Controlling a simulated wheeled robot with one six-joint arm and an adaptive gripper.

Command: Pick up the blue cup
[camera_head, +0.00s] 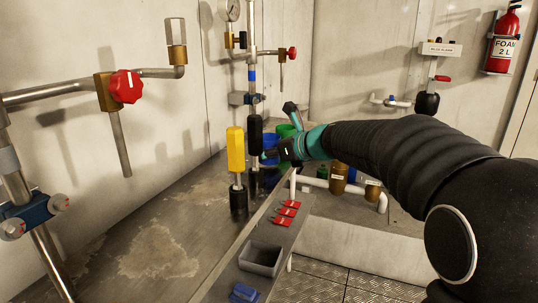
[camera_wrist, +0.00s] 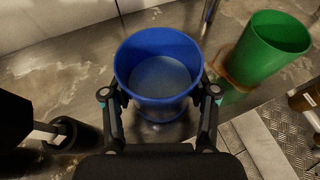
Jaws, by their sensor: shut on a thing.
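The blue cup (camera_wrist: 160,112) stands upright and open at the top in the middle of the wrist view. My gripper (camera_wrist: 161,97) has one finger on each side of the cup, and both fingers press against its wall. In the head view, the cup (camera_head: 269,156) is mostly hidden behind my gripper (camera_head: 272,155) and a black-handled post. The cup looks empty inside. I cannot tell whether its base touches the metal counter (camera_head: 160,250).
A green cup (camera_wrist: 268,52) stands close to the right of the blue cup. A yellow-handled lever (camera_head: 236,150) and a black-handled post (camera_head: 255,135) rise near my gripper. Red tags (camera_head: 287,212) and a grey bin (camera_head: 262,258) sit along the counter's front ledge.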

